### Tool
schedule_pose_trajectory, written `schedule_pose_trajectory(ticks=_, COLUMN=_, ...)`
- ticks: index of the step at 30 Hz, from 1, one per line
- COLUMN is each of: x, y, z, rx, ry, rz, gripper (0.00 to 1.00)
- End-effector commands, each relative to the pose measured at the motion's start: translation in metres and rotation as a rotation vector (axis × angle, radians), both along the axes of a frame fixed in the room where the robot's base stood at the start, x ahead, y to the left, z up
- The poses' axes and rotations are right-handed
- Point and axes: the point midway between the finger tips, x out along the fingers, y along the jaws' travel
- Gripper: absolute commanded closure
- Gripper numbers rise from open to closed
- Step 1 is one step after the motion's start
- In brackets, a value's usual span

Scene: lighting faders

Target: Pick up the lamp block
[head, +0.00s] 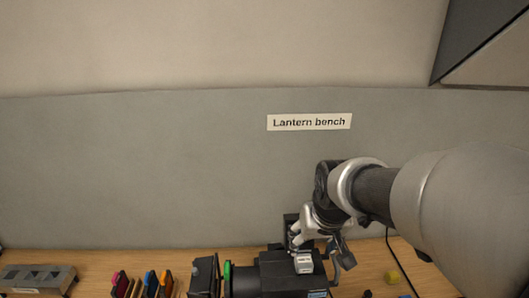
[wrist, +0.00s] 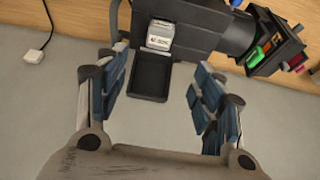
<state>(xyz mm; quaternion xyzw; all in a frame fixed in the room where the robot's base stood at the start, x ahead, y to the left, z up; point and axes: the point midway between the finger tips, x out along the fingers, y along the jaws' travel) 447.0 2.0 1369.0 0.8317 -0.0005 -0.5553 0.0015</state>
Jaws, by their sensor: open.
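The lamp block (wrist: 160,35) is a small pale grey block with a printed label. It sits in the black lantern (wrist: 196,28), just above an open black tray-like flap (wrist: 149,84) in the wrist view. The block also shows on top of the lantern in the head view (head: 303,264). My gripper (wrist: 162,72) is open and empty, with its blue-padded fingers to either side of the flap. The block lies beyond the fingertips, between their lines, and no contact shows. In the head view my gripper (head: 318,238) hangs close over the lantern and partly hides it.
Several coloured frames (head: 150,284) stand left of the lantern on the wooden bench (head: 95,262). A grey slotted box (head: 38,278) is at far left. A grey panel with a "Lantern bench" sign (head: 309,122) stands behind.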

Motion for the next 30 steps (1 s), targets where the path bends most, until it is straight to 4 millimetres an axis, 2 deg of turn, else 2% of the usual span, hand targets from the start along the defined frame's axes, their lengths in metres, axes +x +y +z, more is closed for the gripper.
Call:
schedule_pose_trajectory(ticks=1, x=0.003, y=0.0, z=-0.014, rx=0.0, ry=0.007, rz=0.0, gripper=0.38)
schedule_pose_trajectory(ticks=9, x=0.024, y=0.0, z=-0.064, rx=0.0, ry=0.005, rz=0.0, gripper=0.38)
schedule_pose_trajectory(ticks=17, x=0.033, y=0.0, z=-0.082, rx=0.0, ry=0.001, rz=0.0, gripper=0.38)
schedule_pose_trajectory(ticks=24, x=0.039, y=0.0, z=-0.116, rx=0.0, ry=0.004, rz=0.0, gripper=0.38)
schedule_pose_trajectory(ticks=30, x=0.046, y=0.0, z=-0.13, rx=0.0, ry=0.0, rz=0.0, gripper=0.38)
